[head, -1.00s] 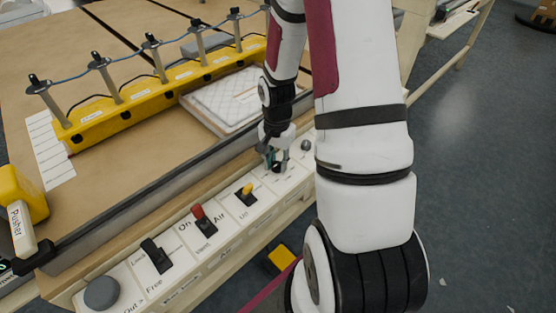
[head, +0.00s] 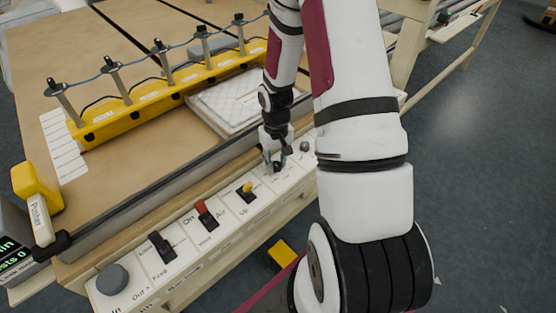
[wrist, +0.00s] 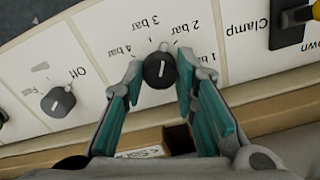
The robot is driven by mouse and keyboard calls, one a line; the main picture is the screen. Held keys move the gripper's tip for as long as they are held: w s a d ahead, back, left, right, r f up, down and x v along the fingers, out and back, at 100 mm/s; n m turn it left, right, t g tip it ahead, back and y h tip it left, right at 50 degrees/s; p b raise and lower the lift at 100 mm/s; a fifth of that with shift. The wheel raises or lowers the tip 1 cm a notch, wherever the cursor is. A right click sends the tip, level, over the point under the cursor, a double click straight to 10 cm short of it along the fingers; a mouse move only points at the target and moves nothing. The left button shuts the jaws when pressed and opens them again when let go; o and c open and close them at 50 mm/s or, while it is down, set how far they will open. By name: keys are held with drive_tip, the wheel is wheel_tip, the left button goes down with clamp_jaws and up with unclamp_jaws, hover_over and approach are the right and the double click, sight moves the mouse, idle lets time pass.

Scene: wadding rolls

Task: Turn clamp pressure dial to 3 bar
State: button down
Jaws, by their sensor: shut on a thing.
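The clamp pressure dial (wrist: 160,72) is a round black knob with a white line, on a white panel marked 1 bar to 4 bar. In the wrist view its line points nearly straight up, toward the space between the 2 bar and 3 bar labels. My gripper (wrist: 158,82) is around the dial, with teal finger pads on its left and right sides, shut on it. In the head view my gripper (head: 273,164) is down at the control panel (head: 225,233), and its fingers mostly hide the dial.
An Off-marked knob (wrist: 58,102) is left of the dial in the wrist view. The yellow-handled Clamp lever (wrist: 298,15) is at right. In the head view, red (head: 203,209) and black (head: 160,246) levers line the panel. A yellow bar with posts (head: 150,105) stands on the table.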

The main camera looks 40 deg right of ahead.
sight(276, 164)
drive_tip(key=n+p, duration=0.2)
drive_tip(key=n, duration=0.3)
drive_tip(key=shift+n, duration=0.3)
idle(0.4)
drive_tip(key=c, duration=1.3)
unclamp_jaws()
drive_tip(key=shift+r, duration=0.1)
drive_tip(key=shift+r, duration=5.9)
